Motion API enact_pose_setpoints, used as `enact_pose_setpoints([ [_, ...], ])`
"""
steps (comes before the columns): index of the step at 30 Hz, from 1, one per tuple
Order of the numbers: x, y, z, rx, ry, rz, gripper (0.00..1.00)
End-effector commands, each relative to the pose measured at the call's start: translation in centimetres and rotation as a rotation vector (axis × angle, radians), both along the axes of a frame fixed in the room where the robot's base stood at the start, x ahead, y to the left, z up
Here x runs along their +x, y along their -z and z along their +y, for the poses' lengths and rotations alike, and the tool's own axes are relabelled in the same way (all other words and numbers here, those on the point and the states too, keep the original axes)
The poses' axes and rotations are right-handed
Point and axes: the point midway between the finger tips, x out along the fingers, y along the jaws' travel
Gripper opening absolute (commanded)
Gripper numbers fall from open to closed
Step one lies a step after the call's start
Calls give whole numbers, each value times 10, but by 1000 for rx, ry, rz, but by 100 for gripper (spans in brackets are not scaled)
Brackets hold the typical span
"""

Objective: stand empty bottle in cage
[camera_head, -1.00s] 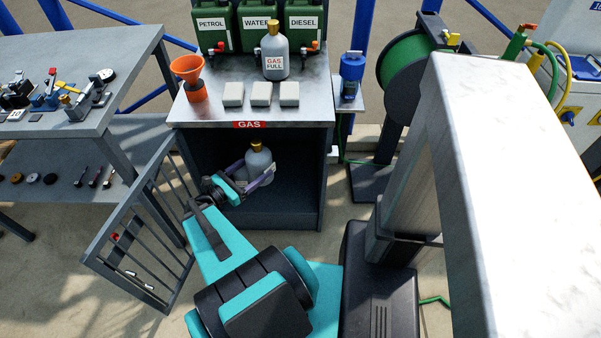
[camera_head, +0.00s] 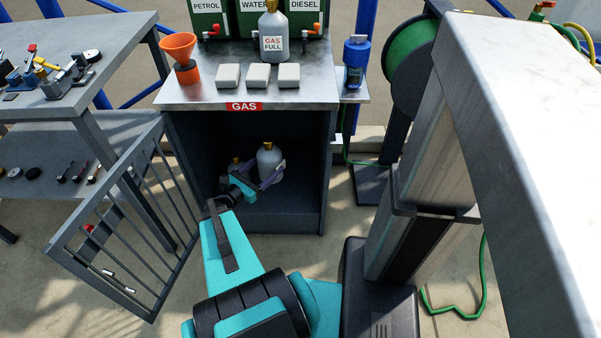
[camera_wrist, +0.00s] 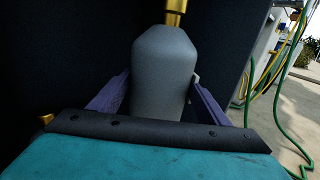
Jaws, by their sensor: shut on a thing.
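A grey gas bottle with a brass top (camera_head: 268,158) is inside the dark cage (camera_head: 318,185) under the GAS counter. My gripper (camera_head: 262,176) is shut on this bottle, one purple finger on each side. In the wrist view the bottle (camera_wrist: 164,75) looks upright between the fingers; its base is hidden, so I cannot tell if it touches the cage floor. A second, smaller-looking bottle with a brass top (camera_head: 235,166) is in the cage left of it, partly hidden by my gripper. The cage's barred door (camera_head: 125,225) stands open at the left.
A bottle labelled GAS FULL (camera_head: 274,35) stands on the counter (camera_head: 200,98), with an orange funnel (camera_head: 178,48) and three pale blocks (camera_head: 258,76). A workbench (camera_head: 60,115) is at left. The cage's side walls are close to my gripper.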

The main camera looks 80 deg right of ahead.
Motion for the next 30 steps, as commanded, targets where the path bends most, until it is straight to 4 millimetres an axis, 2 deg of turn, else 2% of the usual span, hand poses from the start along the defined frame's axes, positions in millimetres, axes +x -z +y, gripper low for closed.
enact_pose_setpoints([
  [1, -2, 12, -5, -3, -4, 2, 13],
  [30, -44, 131, -77, -3, -87, 3, 13],
])
